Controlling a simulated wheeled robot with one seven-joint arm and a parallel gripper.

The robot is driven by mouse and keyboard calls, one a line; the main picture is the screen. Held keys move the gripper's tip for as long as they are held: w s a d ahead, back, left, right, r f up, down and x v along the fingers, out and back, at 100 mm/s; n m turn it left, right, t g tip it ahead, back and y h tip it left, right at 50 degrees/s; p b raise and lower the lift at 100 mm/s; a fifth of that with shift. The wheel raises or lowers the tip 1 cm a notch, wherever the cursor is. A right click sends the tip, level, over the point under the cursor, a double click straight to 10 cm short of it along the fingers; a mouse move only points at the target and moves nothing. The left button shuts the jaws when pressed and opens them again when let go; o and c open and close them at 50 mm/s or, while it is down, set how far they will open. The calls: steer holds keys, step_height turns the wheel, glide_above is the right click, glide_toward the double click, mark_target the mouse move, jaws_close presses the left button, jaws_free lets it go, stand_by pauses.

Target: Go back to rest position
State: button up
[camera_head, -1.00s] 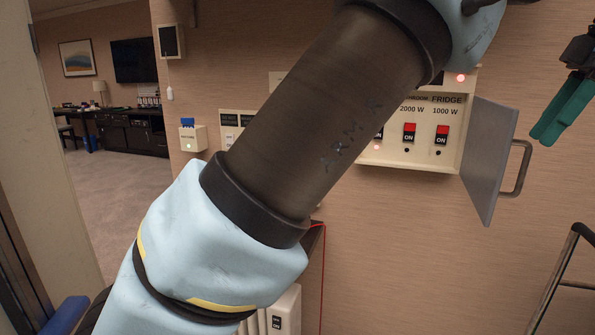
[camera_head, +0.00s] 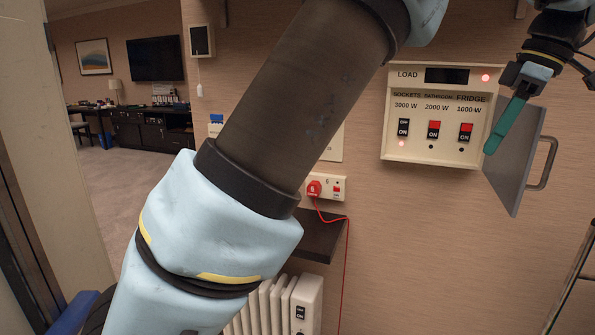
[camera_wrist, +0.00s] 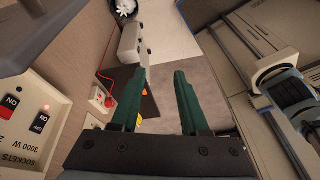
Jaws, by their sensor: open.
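My gripper (camera_head: 508,124) shows at the upper right of the head view, its green finger in front of the box's open grey door. In the wrist view both green fingers of my gripper (camera_wrist: 159,75) are apart with nothing between them. The load box (camera_head: 434,155) is on the wall just left of the gripper. Its sockets switch (camera_head: 404,128) shows a dark upper half, with a lit lamp below. The bathroom switch (camera_head: 433,130) and fridge switch (camera_head: 466,132) show red upper halves with dark lamps. My arm crosses the middle of the head view.
The grey box door (camera_head: 515,165) with its handle (camera_head: 543,163) stands open near the gripper. A red plug (camera_head: 314,188) with a cord is in a wall socket, above a dark shelf (camera_head: 318,238) and a white radiator (camera_head: 305,305). Carpet lies open at the far left.

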steer(key=w+a+f+m+h, duration=0.1)
steer(key=w+a+f+m, duration=0.1)
steer(key=w+a+f, duration=0.35)
steer(key=w+a+f+m+g, duration=0.1)
steer(key=w+a+f, duration=0.15)
steer(key=a, duration=0.65)
steer(key=w+a+f+m+h, duration=0.1)
steer(key=w+a+f+m, duration=0.1)
steer(key=w+a+f, duration=0.4)
steer(key=s+a+f+m, duration=0.2)
steer(key=s+a, duration=0.1)
steer(key=a, duration=0.5)
steer(key=s+a+f+m+h, duration=0.1)
steer(key=s+a+f+m, duration=0.1)
steer(key=a, duration=0.5)
steer(key=s+a+f+m+t, duration=0.1)
steer(key=s+a+f, duration=0.3)
steer(key=a, duration=0.4)
steer(key=shift+a+f+m+h, duration=0.25)
steer(key=shift+a+m+h, duration=0.05)
steer(key=shift+a+m, duration=0.1)
steer(key=shift+c, duration=0.3)
